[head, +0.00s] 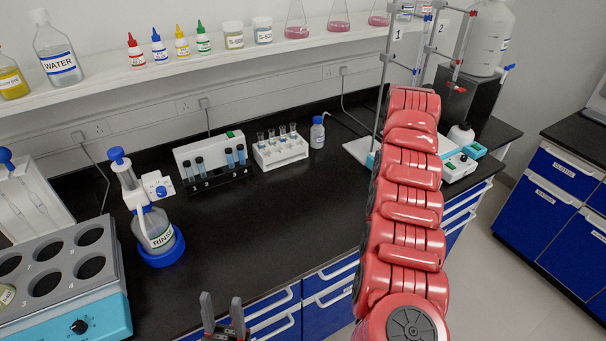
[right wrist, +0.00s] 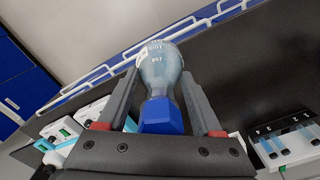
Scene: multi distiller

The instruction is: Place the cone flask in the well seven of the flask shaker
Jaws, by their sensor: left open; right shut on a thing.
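The flask shaker (head: 104,297) stands at the lower left of the head view, with a grey top of round wells and a teal front with a black knob. Several wells look empty; one at the left edge holds something pale with a label. My right gripper (right wrist: 160,75) is shut on the cone flask (right wrist: 161,66), a clear flask with a blue cap towards the gripper's base. Neither shows in the head view. My left gripper (head: 224,316) is open and empty at the bottom of the head view, right of the shaker.
Behind are a rack of dark-capped vials (head: 212,162), a white tube rack (head: 279,150) and a small blue-capped bottle (head: 317,133). My red right arm hides part of the right side. The middle counter (head: 270,220) is clear.

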